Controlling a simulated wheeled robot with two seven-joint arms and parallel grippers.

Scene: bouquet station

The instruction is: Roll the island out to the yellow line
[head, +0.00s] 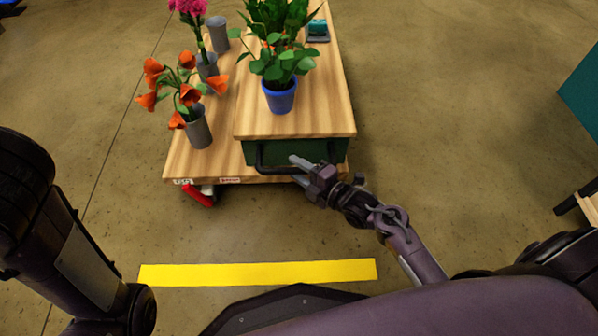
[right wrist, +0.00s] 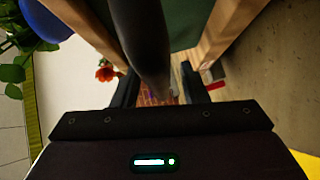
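The island (head: 345,90) is a wooden-topped cart with a green body, standing beyond the yellow line (head: 258,272) with a strip of bare floor between them. A dark bar handle (head: 262,160) is on its near side. My right gripper (head: 300,171) is at the right part of this handle, its fingers apart on either side of the bar. In the right wrist view the dark handle (right wrist: 145,40) runs between the fingers, with a gap visible beside the right finger. A red pedal (head: 198,195) shows below the near left corner. My left gripper is out of view.
On the island stand a blue pot with a green plant (head: 280,98), grey vases with orange flowers (head: 199,130) and pink flowers, and a teal item (head: 317,28). A teal-sided unit (head: 582,95) stands at right. The floor around the yellow line is clear.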

